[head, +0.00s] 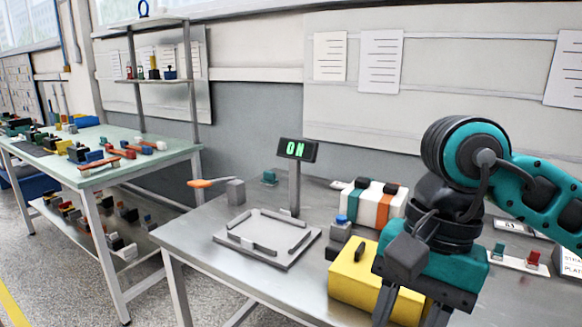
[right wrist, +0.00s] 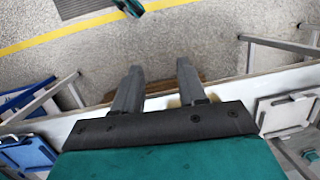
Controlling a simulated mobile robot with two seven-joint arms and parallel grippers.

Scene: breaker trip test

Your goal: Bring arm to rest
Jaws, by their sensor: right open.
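My right arm (head: 535,185) comes in from the right in the head view, teal and black, bent down over the metal bench. My right gripper (head: 411,308) points downward in front of the yellow box, and its fingertips are cut off by the bottom edge. In the right wrist view the two grey fingers of this gripper (right wrist: 158,72) stand apart with nothing between them. Floor and a bench edge show beyond them. My left gripper cannot be made out in either view.
The metal bench (head: 205,240) carries a yellow box (head: 353,272), a white breaker block with green and orange stripes (head: 375,205), a grey tray (head: 267,238), an orange-handled lever (head: 201,183) and a display (head: 297,150) reading ON. A cluttered side table (head: 95,170) stands left.

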